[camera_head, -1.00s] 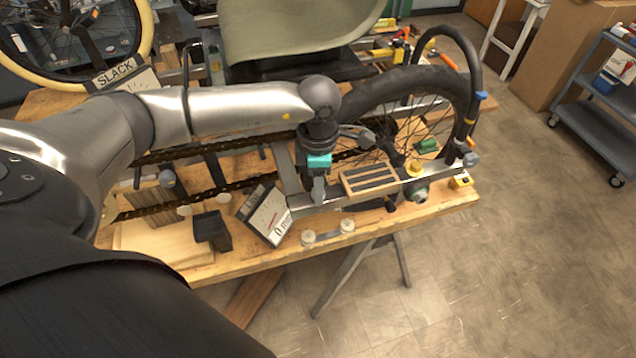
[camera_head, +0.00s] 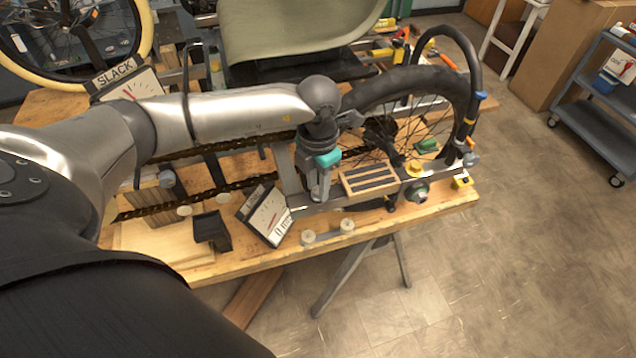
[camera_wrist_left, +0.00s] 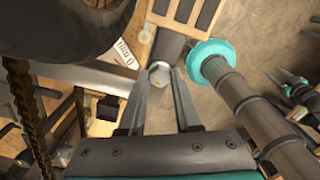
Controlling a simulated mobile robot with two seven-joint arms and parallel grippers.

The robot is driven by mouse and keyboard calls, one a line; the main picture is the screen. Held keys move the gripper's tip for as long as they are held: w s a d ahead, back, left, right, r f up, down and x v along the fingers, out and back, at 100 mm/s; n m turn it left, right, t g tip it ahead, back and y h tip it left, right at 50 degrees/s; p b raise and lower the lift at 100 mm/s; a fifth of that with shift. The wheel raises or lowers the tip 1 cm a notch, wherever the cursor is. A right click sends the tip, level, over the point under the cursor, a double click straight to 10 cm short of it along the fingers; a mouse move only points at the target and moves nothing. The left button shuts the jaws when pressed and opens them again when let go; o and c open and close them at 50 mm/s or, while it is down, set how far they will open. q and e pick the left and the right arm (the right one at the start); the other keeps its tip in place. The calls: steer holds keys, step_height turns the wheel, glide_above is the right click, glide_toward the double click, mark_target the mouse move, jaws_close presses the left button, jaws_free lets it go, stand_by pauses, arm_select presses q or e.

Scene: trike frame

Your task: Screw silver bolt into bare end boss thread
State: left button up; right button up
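My left gripper (camera_head: 317,196) points down at the near side of the bench-mounted trike frame (camera_head: 345,200), left of the slotted wooden block. In the left wrist view the two fingers (camera_wrist_left: 161,76) stand close together on either side of a silver hex bolt head (camera_wrist_left: 159,76). They appear shut on it, though small gaps cannot be ruled out. The bolt head is at the end of a dark cylindrical part (camera_wrist_left: 168,46). Its shank and any thread are hidden. In the head view my gripper and wrist hide the bolt. My right gripper is not in view.
The slotted wooden block (camera_head: 369,179) sits right of the gripper. A tilted dial gauge (camera_head: 266,214) stands left of it, and a SLACK dial (camera_head: 126,82) farther back. A chain (camera_head: 225,187) and the spoked wheel (camera_head: 440,88) are nearby.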

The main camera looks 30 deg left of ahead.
arm_select(q)
jaws_close()
steer(key=m, duration=0.4)
steer(key=shift+m, duration=0.4)
steer(key=o, duration=0.6)
jaws_free()
step_height(320, 180, up, 12)
